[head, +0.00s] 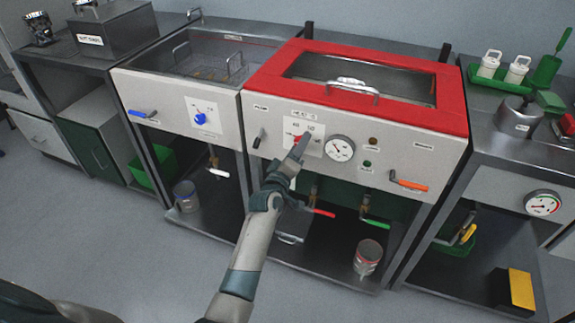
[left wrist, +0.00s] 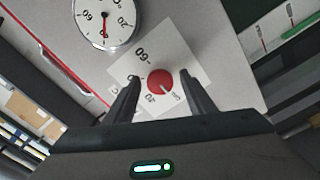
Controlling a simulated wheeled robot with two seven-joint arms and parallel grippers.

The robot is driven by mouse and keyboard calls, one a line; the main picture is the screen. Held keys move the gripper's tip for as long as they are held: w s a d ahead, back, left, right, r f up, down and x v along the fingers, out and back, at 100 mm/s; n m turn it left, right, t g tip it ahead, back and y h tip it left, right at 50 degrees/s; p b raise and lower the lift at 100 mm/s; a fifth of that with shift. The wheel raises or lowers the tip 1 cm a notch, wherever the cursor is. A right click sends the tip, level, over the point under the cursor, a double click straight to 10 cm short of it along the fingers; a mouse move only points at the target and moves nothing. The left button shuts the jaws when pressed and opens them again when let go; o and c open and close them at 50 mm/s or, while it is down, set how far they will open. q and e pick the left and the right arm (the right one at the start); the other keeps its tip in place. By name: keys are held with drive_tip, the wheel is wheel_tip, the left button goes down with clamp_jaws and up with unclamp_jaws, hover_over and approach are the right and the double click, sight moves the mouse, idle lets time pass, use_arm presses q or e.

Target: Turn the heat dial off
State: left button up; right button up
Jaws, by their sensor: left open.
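The red heat dial (left wrist: 160,81) sits on a white scale plate (left wrist: 145,57) in the left wrist view. A short white pointer mark on it points to the lower right of that picture; the label there is too small to read surely. My left gripper (left wrist: 160,77) is open, with one finger on each side of the dial and a gap to each. In the head view the left gripper (head: 302,143) is at the front panel under the red-framed tank (head: 432,111) and covers most of the dial. My right gripper is not in view.
A pressure-style gauge (head: 340,149) is just right of the dial. An orange-handled lever (head: 409,185) is farther right. A blue dial (head: 200,118) is on the neighbouring panel to the left. Red (head: 322,212) and green (head: 375,223) valve handles hang below the panel.

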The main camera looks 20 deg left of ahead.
use_arm(q)
drive_tip(key=s, duration=1.7)
drive_tip(key=shift+a+b, duration=0.25)
drive_tip(key=shift+b, duration=0.1)
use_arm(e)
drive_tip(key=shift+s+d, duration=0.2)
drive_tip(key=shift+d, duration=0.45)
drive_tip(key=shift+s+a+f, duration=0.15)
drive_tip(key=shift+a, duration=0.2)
